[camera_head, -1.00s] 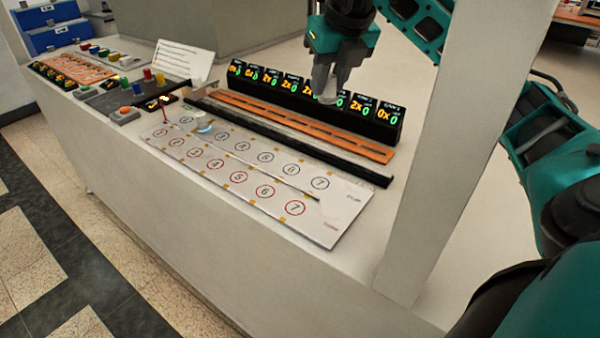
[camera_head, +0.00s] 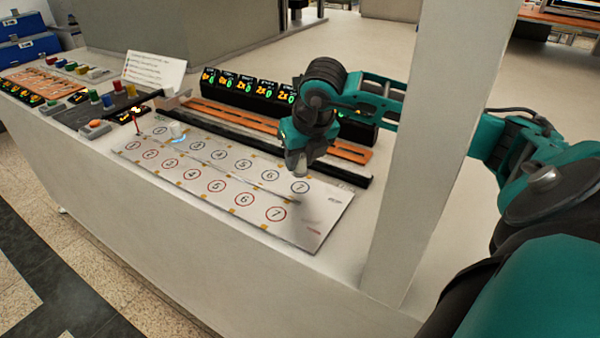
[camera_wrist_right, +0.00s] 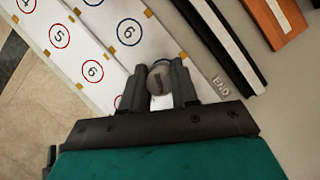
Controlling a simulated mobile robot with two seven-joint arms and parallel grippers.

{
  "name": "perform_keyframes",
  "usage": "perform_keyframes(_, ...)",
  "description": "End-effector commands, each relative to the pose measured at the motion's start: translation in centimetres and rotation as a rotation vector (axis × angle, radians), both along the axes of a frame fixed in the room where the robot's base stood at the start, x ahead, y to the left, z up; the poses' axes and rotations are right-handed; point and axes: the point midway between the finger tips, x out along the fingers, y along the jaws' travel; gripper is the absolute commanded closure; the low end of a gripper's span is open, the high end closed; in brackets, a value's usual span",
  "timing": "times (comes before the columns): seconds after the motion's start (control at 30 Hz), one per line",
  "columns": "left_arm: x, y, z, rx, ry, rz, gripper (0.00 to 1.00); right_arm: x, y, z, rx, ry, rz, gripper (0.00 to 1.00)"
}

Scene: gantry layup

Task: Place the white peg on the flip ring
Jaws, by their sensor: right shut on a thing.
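My right gripper (camera_head: 297,165) points down at the right end of the white board (camera_head: 300,226), by the blue ring 7 (camera_head: 299,186). In the right wrist view its fingers (camera_wrist_right: 160,76) are shut on a pale grey, round-topped piece (camera_wrist_right: 160,82), which looks like the white peg seen from above. I cannot tell whether it touches the board. I cannot tell which ring is the flip ring. My left gripper is not in view.
A black rail (camera_head: 275,149) and an orange slotted strip (camera_head: 352,153) run behind the board. A row of black counter displays (camera_head: 240,88) stands behind them. A pale upright post (camera_head: 422,150) rises at the right. Coloured pegs and a white card (camera_head: 155,70) are at the left.

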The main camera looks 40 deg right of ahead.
Motion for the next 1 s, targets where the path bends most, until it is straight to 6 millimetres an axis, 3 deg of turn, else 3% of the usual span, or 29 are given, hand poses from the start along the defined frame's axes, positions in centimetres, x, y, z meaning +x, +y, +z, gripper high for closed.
perform_keyframes(0.2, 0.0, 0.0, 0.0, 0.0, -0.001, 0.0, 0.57, -0.1, 0.0, -3.4, 0.0, 0.005, 0.001, 1.0)
perform_keyframes(0.5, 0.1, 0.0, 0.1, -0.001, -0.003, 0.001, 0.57, -0.1, 0.0, -4.0, 0.0, 0.003, 0.001, 1.0)
perform_keyframes(0.53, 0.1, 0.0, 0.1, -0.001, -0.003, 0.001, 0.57, -0.1, 0.0, -4.1, 0.001, 0.004, 0.001, 0.69)
perform_keyframes(0.83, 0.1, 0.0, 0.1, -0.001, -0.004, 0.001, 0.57, -0.1, 0.0, -4.0, 0.0, 0.003, 0.001, 0.4)
perform_keyframes(1.0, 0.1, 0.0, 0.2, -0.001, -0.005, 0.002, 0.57, -0.1, 0.0, -4.0, 0.0, 0.002, 0.001, 0.38)
